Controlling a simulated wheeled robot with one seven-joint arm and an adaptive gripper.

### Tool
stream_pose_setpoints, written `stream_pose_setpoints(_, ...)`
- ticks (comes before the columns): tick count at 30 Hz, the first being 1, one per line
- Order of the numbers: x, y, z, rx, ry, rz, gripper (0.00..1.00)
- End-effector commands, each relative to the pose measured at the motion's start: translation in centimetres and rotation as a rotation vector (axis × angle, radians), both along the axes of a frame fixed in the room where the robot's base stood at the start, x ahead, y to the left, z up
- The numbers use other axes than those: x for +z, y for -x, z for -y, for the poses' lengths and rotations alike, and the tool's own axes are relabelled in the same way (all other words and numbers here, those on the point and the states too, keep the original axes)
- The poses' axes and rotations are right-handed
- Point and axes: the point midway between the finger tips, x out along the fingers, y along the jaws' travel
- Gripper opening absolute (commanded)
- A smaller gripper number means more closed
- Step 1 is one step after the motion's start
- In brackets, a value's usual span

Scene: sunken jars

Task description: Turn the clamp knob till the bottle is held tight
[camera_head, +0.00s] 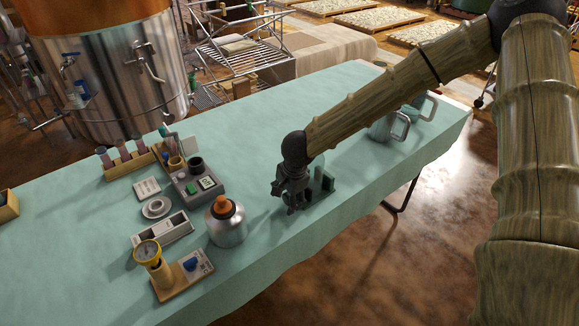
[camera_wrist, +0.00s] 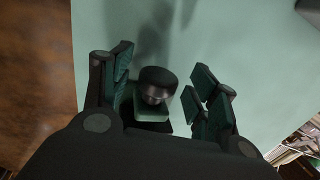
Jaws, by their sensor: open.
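My gripper (camera_head: 289,196) is low over the table's front part, beside a dark green clamp (camera_head: 324,181). In the wrist view my open gripper (camera_wrist: 161,88) has its fingers on both sides of a dark round knob (camera_wrist: 157,78), with gaps to the knob on both sides. A shiny band and a green block (camera_wrist: 150,122) show under the knob. In the head view my gripper hides the knob and part of the clamp. I cannot clearly make out the bottle in the clamp.
A metal jar with an orange top (camera_head: 227,227) stands left of my gripper. A gauge on a wooden base (camera_head: 178,281), a grey tray (camera_head: 190,186) and a tube rack (camera_head: 129,165) are further left. Metal mugs (camera_head: 381,129) stand at the right. The cloth behind my gripper is clear.

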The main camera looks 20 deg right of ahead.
Motion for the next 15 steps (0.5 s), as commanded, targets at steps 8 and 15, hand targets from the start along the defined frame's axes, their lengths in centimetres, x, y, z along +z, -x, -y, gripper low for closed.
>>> stream_pose_setpoints(8, 0.2, -0.2, -0.1, -0.001, 0.032, -0.089, 0.6)
stream_pose_setpoints(15, 2.4, 0.1, 0.0, -0.001, 0.033, -0.092, 0.6)
